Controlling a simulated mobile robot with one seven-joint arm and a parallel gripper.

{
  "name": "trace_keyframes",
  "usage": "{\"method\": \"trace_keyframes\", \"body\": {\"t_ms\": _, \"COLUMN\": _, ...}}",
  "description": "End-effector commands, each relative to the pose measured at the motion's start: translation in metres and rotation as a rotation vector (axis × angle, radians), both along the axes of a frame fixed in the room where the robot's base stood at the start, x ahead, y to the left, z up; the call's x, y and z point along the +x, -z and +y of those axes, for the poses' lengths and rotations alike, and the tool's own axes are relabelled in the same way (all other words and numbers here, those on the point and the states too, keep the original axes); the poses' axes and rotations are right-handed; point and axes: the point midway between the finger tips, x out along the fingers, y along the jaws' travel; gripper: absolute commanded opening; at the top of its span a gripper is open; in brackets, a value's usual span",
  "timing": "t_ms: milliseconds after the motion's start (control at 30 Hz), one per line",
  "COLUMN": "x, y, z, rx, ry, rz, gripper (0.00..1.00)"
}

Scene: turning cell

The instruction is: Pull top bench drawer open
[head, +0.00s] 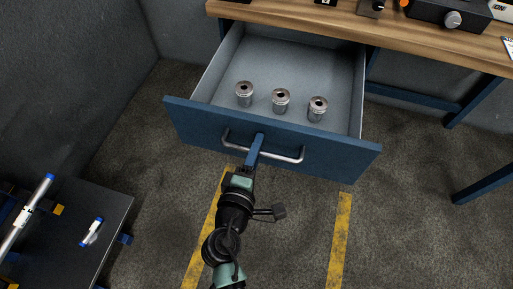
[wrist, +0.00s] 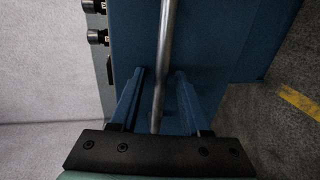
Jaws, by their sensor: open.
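The top bench drawer (head: 190,122) has a blue front and a grey inside, and it stands pulled far out from under the bench. Its metal bar handle (head: 286,157) runs across the front. My gripper (head: 257,143) is at the handle's middle. In the wrist view the handle (wrist: 165,60) runs between the two blue fingers of my gripper (wrist: 158,95), with a gap on each side. The fingers are open. Three metal cylinders with holes in their tops stand in the drawer; the middle one (head: 281,100) is upright.
The wooden bench top (head: 290,18) holds dark equipment (head: 440,12) at the back right. Blue bench legs (head: 485,183) stand at right. A dark cart (head: 70,225) with metal parts is at lower left. Yellow stripes (head: 340,240) mark the open floor in front.

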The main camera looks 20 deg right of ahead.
Motion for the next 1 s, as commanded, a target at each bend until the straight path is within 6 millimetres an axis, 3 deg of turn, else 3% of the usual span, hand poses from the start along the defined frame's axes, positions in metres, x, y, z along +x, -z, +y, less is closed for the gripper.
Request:
{"method": "trace_keyframes", "body": {"t_ms": 167, "x": -0.011, "y": -0.002, "z": 0.009, "rx": 0.000, "ry": -0.003, "rz": 0.001, "gripper": 0.47}}
{"method": "trace_keyframes", "body": {"t_ms": 500, "x": -0.070, "y": -0.016, "z": 0.048, "rx": 0.002, "ry": -0.004, "rz": 0.003, "gripper": 0.47}}
{"method": "trace_keyframes", "body": {"t_ms": 700, "x": -0.096, "y": -0.023, "z": 0.065, "rx": 0.000, "ry": -0.001, "rz": 0.002, "gripper": 0.47}}
{"method": "trace_keyframes", "body": {"t_ms": 1000, "x": -0.105, "y": -0.026, "z": 0.071, "rx": 0.001, "ry": 0.000, "rz": -0.001, "gripper": 0.47}}
